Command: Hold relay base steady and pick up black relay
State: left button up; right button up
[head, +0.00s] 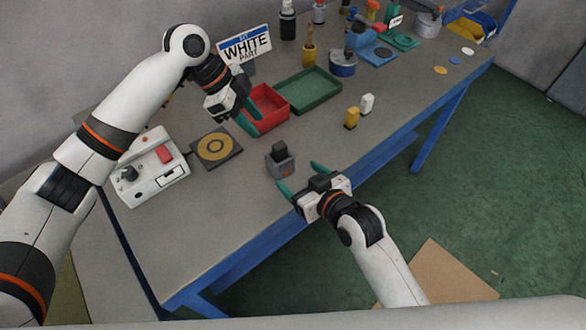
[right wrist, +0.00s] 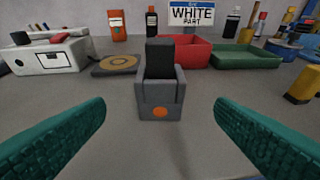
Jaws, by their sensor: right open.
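The grey relay base (head: 281,165) stands on the table with the black relay (head: 279,148) upright in its top. In the right wrist view the base (right wrist: 160,101) shows an orange dot on its front, and the black relay (right wrist: 160,57) sits between its side walls. My right gripper (head: 303,178) is open and empty at the near side of the base, apart from it. Its teal fingers (right wrist: 160,125) spread to either side of the base in the wrist view. My left gripper (head: 247,117) hangs beside the red tray, with teal fingers; its opening is unclear.
A red tray (head: 268,122) and a green tray (head: 336,94) lie behind the base. A dark plate with a yellow ring (head: 232,158) and a white device (head: 135,190) are left. Yellow (head: 351,120) and white (head: 367,105) pieces stand right. Table is clear around the base.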

aim_at(277, 159)
jog(key=x, duration=1.1)
jog(key=shift+w+f, duration=0.1)
jog(key=shift+w, duration=0.15)
jog(key=c, duration=1.1)
